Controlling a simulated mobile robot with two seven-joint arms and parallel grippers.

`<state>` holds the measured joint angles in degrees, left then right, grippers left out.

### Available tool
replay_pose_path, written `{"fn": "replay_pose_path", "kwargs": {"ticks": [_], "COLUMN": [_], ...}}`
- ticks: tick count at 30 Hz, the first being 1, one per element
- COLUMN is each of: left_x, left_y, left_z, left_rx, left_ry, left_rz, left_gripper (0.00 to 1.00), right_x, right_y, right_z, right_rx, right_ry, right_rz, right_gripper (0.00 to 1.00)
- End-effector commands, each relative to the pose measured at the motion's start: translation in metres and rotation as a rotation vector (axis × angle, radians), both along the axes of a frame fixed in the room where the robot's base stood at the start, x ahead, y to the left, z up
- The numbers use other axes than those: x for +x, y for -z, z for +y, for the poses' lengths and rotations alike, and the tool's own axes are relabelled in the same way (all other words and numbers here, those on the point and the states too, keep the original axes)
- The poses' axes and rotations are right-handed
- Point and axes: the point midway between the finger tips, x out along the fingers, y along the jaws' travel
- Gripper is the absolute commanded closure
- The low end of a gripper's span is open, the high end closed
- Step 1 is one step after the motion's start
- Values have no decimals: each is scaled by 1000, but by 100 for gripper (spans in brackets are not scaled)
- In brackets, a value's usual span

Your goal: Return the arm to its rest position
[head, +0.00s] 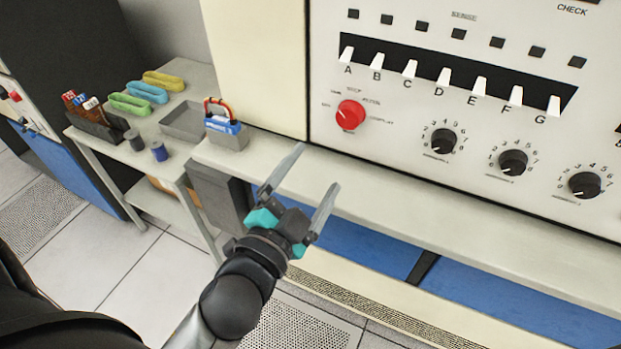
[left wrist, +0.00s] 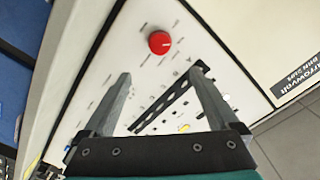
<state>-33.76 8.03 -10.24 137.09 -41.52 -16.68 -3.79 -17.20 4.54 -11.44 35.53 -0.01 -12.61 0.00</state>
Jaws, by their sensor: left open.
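My left gripper (head: 312,182) is open and empty in the head view, in front of the console's shelf edge and below the red knob (head: 350,115). Its two fingers are spread apart with clear space between them. In the left wrist view the open fingers (left wrist: 160,85) point toward the console panel (left wrist: 150,75), with the red knob (left wrist: 160,42) beyond them. The fingers appear apart from the panel. My right gripper is not in view.
The panel has a row of white switches (head: 443,77) and black dials (head: 513,162). A narrow shelf (head: 420,188) juts out below it. At left, a side table (head: 188,99) holds coloured bands, spools and a grey tray (head: 184,122). Open floor (head: 120,262) lies at lower left.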

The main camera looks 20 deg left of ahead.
Motion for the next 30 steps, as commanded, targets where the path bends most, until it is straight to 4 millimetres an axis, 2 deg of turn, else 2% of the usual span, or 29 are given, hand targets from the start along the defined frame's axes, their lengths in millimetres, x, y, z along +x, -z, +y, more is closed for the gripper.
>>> {"fn": "replay_pose_path", "kwargs": {"ticks": [20, 23, 25, 26, 30], "left_x": [-4, -1, 2, 2, 0], "left_y": [3, 26, 56, 73, 164], "left_z": [0, -1, -3, -3, -6], "left_rx": [-1, -11, -25, -35, -86], "left_ry": [0, 4, 7, 9, 10], "left_rz": [6, 46, 101, 132, 300], "left_gripper": [6, 6, 6, 6, 6], "right_x": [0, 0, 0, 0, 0], "right_y": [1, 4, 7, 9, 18], "right_z": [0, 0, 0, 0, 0], "right_rx": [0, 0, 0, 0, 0], "right_ry": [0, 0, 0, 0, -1], "right_rz": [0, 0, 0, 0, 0], "right_gripper": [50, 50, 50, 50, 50]}}
